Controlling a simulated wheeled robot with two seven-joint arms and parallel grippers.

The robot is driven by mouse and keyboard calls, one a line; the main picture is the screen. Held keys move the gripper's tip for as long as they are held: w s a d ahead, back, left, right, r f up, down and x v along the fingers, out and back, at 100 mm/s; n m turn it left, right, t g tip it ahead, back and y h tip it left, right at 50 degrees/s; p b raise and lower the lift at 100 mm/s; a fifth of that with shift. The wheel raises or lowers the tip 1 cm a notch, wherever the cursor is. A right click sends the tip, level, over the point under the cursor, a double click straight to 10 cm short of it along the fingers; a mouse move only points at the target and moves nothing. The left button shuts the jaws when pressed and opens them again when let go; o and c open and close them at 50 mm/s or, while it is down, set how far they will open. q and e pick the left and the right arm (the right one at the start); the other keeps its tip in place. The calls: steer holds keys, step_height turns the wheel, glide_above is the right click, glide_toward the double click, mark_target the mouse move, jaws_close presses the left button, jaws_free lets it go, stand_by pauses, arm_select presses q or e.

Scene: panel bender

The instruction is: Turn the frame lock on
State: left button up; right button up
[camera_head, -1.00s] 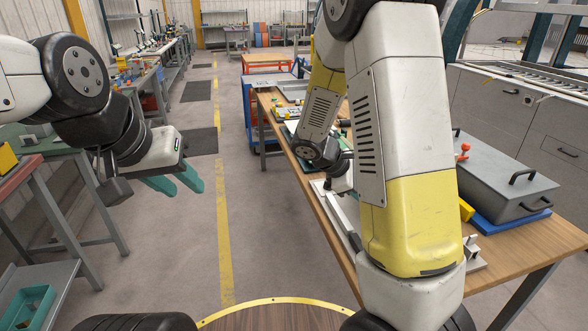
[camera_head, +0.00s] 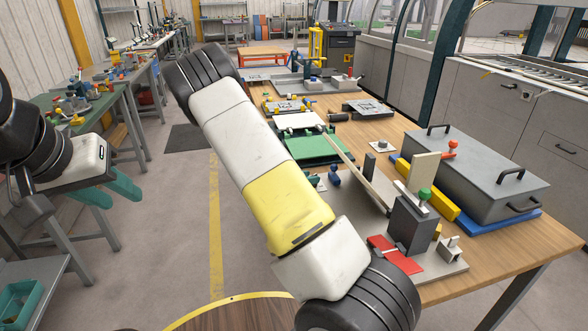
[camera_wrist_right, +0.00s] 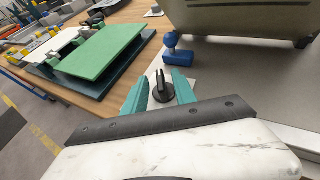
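In the right wrist view, a small black knob (camera_wrist_right: 163,90) with a raised grip stands on a pale plate (camera_wrist_right: 153,75); I cannot tell for certain that it is the frame lock. My right gripper (camera_wrist_right: 162,82) has its two teal fingers apart, one on each side of the knob, with narrow gaps visible. Contact is unclear. In the head view, my right arm hides this gripper and the knob. My left gripper (camera_head: 122,194) is open and empty over the aisle at the left, its two teal fingers apart.
A green plate (camera_wrist_right: 105,52) and a blue knob on a block (camera_wrist_right: 178,56) stand near my right gripper. On the wooden bench (camera_head: 485,262) are a grey lidded box (camera_head: 478,172), a red plate (camera_head: 395,253) and a dark block with a green knob (camera_head: 410,222). The aisle is clear.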

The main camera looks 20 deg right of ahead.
steer(key=shift+w+d+f, duration=0.3)
steer(key=shift+d, duration=0.3)
jaws_close()
steer(key=shift+m+g, duration=0.3)
steer(key=m+g+h, duration=0.1)
steer(key=m+g, duration=0.4)
steer(key=g, duration=0.1)
steer(key=shift+w, duration=0.2)
steer(key=m+g+y, duration=0.1)
steer(key=m+g, duration=0.5)
steer(key=shift+g+y, duration=0.4)
steer(key=shift+m, duration=0.3)
steer(key=shift+r, duration=0.1)
